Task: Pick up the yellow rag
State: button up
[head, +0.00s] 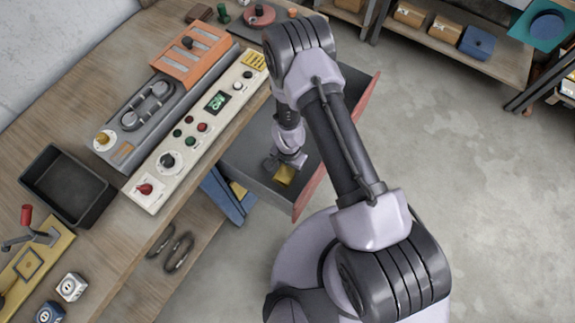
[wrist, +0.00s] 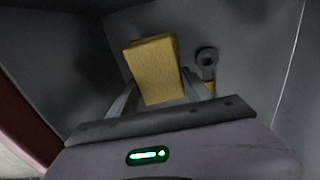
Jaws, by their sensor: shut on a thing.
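The yellow rag (wrist: 153,68) is a folded block in the wrist view, between the two fingers of my gripper (wrist: 160,92). My gripper is shut on it. In the head view the rag (head: 284,174) shows as a small yellow patch inside the open drawer (head: 252,165), just below my gripper (head: 287,160). I cannot tell whether the rag still touches the drawer floor.
A wrench-like tool (wrist: 207,62) lies in the drawer beside the rag. The drawer has a red front (head: 310,190) and sticks out from the wooden workbench (head: 100,125). A control panel (head: 198,130) and a black bin (head: 67,186) stand on the bench.

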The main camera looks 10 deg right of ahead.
jog(key=w+d+r+p, duration=0.1)
jog(key=p, duration=0.4)
jog(key=shift+r+p, duration=0.2)
jog(key=shift+p, duration=0.15)
jog(key=w+d+f+b, duration=0.1)
jog(key=w+d+b, duration=0.4)
jog(key=w, duration=1)
jog(key=shift+d+f, duration=0.35)
jog(key=shift+d, duration=0.85)
